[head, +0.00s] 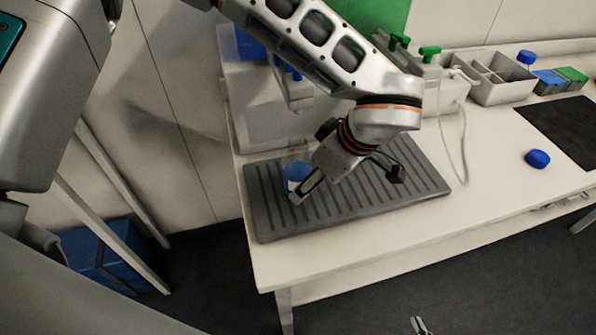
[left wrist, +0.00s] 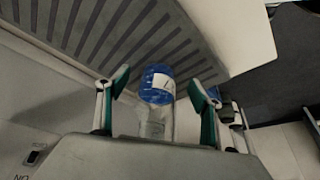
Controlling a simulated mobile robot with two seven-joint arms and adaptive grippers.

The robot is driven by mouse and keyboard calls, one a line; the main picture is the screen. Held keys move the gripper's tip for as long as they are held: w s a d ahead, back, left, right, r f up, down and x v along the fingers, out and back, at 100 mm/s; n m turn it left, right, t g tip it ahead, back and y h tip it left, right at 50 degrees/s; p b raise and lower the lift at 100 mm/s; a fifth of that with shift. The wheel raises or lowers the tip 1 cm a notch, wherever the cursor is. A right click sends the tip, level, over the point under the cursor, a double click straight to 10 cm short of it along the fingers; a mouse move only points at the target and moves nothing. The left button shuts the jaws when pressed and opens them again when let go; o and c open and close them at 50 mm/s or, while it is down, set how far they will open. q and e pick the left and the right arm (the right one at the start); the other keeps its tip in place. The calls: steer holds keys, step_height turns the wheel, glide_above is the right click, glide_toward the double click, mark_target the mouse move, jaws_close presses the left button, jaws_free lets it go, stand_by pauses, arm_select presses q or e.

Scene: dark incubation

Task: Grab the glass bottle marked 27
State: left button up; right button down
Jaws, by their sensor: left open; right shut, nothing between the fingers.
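A white device (head: 260,120) stands behind the mat. Green-capped containers (head: 430,75) and a grey divided rack (head: 490,85) are further back. A blue cap (head: 537,159) lies on the table at right, near a black pad (head: 565,125). The table's front right is clear.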

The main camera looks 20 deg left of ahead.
mark_target(298, 171)
arm_select(q)
steer(key=a, duration=0.1)
steer(key=w+a, duration=0.1)
steer(key=a, duration=0.2)
steer(key=shift+w+a+f, duration=0.1)
steer(key=shift+w+f, duration=0.2)
steer(key=shift+f, duration=0.3)
steer(key=c, duration=1.5)
steer(key=shift+r, duration=0.1)
